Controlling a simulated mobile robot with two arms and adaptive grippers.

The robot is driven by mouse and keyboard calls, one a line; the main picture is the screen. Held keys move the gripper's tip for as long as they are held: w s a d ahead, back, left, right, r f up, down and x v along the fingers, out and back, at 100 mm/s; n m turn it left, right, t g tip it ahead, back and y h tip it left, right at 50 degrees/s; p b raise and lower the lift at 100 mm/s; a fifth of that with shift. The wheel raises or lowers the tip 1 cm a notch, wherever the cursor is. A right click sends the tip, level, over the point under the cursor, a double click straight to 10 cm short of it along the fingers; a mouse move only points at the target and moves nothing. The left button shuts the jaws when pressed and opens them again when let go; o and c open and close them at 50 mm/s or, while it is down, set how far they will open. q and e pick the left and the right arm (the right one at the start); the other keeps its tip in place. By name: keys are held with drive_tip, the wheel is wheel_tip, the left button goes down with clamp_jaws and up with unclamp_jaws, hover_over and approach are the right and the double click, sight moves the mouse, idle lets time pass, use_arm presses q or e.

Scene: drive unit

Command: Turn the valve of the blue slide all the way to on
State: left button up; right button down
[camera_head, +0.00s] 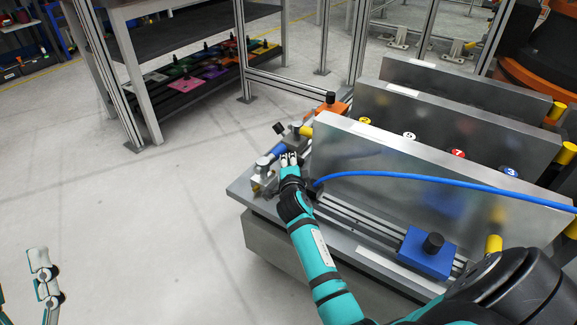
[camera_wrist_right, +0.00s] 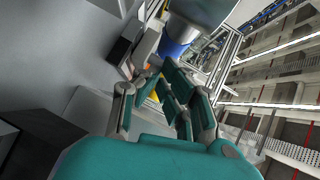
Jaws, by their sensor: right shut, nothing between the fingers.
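The blue slide block (camera_head: 427,254) with a black knob sits on the rail at the front right of the unit. A blue cylindrical part (camera_head: 276,152), which looks like the valve handle, is at the unit's left end beside grey metal fittings (camera_head: 263,166). My right gripper (camera_head: 290,157) is shut and empty, right beside this blue part; I cannot tell whether they touch. In the right wrist view a blue cylinder (camera_wrist_right: 176,46) is just beyond the fingers (camera_wrist_right: 163,78). My left gripper (camera_head: 40,262) is far off at the lower left, its jaws unclear.
Upright metal plates (camera_head: 430,165) with numbered discs stand right of my right gripper. A blue hose (camera_head: 430,179) crosses in front of the nearest plate. An orange slide block (camera_head: 333,108) and a yellow part (camera_head: 305,131) lie just behind. The floor at left is clear.

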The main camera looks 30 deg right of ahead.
drive_tip(key=shift+w+d+n+t+y+p, duration=0.2)
drive_tip(key=shift+w+n+t+y+p, duration=0.25)
drive_tip(key=shift+n+y+p, duration=0.45)
use_arm(q)
drive_tip(key=w+f+g+y, duration=0.2)
drive_tip(key=w+f+g, duration=0.3)
drive_tip(key=f, duration=0.4)
drive_tip(key=shift+g+y, duration=0.3)
drive_tip(key=shift+g, duration=0.5)
